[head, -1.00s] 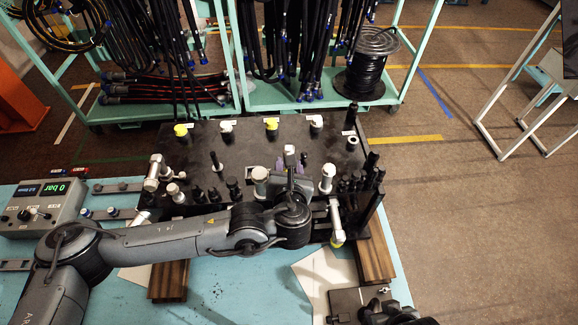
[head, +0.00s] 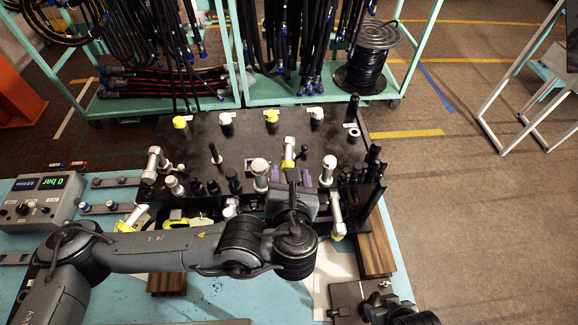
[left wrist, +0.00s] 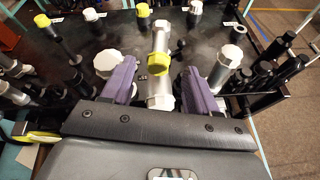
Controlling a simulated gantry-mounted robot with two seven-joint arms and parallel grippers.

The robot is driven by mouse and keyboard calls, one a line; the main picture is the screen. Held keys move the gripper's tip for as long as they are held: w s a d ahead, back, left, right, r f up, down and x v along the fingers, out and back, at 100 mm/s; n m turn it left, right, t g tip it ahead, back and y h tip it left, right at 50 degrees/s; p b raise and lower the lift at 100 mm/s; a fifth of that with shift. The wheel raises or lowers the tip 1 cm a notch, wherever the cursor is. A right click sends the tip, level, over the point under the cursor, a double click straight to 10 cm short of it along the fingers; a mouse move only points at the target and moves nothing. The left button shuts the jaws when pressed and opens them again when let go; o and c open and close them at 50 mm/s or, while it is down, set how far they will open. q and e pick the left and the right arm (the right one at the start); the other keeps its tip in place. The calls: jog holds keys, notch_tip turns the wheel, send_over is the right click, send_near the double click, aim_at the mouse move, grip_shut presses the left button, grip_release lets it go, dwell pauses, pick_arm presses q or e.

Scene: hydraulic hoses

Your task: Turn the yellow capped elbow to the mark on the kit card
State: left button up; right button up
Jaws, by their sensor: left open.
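A silver elbow with a yellow cap (head: 288,158) stands near the middle of the black fixture. In the left wrist view its yellow cap (left wrist: 158,62) lies between the two purple fingers, with a gap on both sides. My left gripper (head: 290,177) is open around or just above this elbow; I cannot tell the exact height. Its fingers also show in the left wrist view (left wrist: 159,80). A white sheet (head: 324,262), possibly the kit card, lies on the bench, partly hidden by my left arm; no mark is readable. My right gripper is not in view.
White-capped fittings (head: 260,167) (head: 329,163) flank the elbow closely. Black posts crowd the fixture's right side. A pressure box (head: 42,198) reads 0 bar. Hose racks stand behind.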

pick_arm(q)
jog(key=shift+v, duration=1.75)
jog(key=shift+c, duration=0.4)
